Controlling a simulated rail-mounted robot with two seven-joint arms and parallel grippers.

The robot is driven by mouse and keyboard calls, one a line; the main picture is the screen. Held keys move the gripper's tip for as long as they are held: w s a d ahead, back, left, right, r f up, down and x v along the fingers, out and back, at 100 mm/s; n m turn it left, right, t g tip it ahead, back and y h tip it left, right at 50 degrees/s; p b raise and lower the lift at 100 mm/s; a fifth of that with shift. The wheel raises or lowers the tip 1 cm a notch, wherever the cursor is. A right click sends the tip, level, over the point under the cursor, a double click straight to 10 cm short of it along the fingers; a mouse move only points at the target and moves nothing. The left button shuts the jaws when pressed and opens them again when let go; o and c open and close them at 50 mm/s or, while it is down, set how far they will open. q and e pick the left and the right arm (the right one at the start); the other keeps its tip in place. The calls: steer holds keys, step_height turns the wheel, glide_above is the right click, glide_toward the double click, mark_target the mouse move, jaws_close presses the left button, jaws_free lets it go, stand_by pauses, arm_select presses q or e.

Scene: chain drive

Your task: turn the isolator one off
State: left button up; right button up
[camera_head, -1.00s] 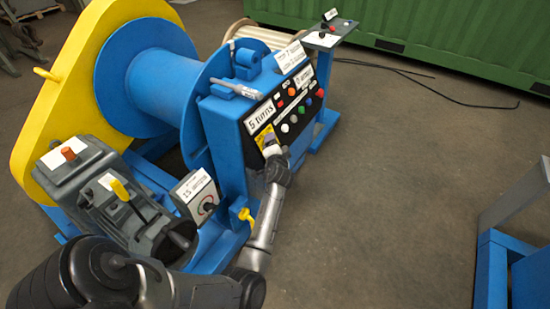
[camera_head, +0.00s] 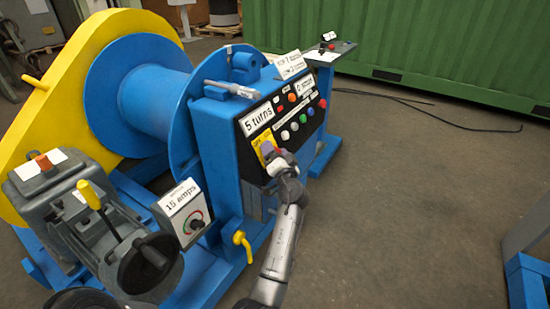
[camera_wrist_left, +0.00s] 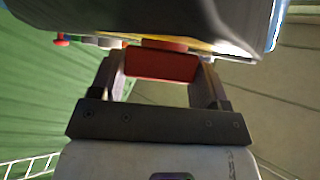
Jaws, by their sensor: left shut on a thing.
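The isolator is a yellow plate (camera_head: 264,151) at the lower left of the black panel (camera_head: 290,115) on the blue machine. My left gripper (camera_head: 275,163) is at this plate and hides most of it. In the left wrist view my left gripper (camera_wrist_left: 160,80) has its two fingers on either side of a red handle (camera_wrist_left: 160,66), and is shut on it. The handle sits close to the panel. Its exact angle is hidden in the head view. My right gripper is not in view.
Coloured buttons (camera_head: 303,118) and a "5 turns" label (camera_head: 257,118) are beside the isolator. A "15 amps" box (camera_head: 183,208) with a knob and a yellow lever (camera_head: 241,243) are lower left. A blue drum (camera_head: 135,95) stands behind.

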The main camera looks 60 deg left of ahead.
arm_select(q)
steer(key=shift+n+g+y, duration=0.3)
steer(key=shift+n+g, duration=0.2)
steer(key=shift+n, duration=0.1)
steer(key=o, duration=0.9)
steer(key=shift+o, duration=0.2)
steer(key=p+v, duration=0.3)
steer(key=v, duration=1.1)
steer(key=shift+p, duration=0.3)
steer(key=shift+a, duration=0.15)
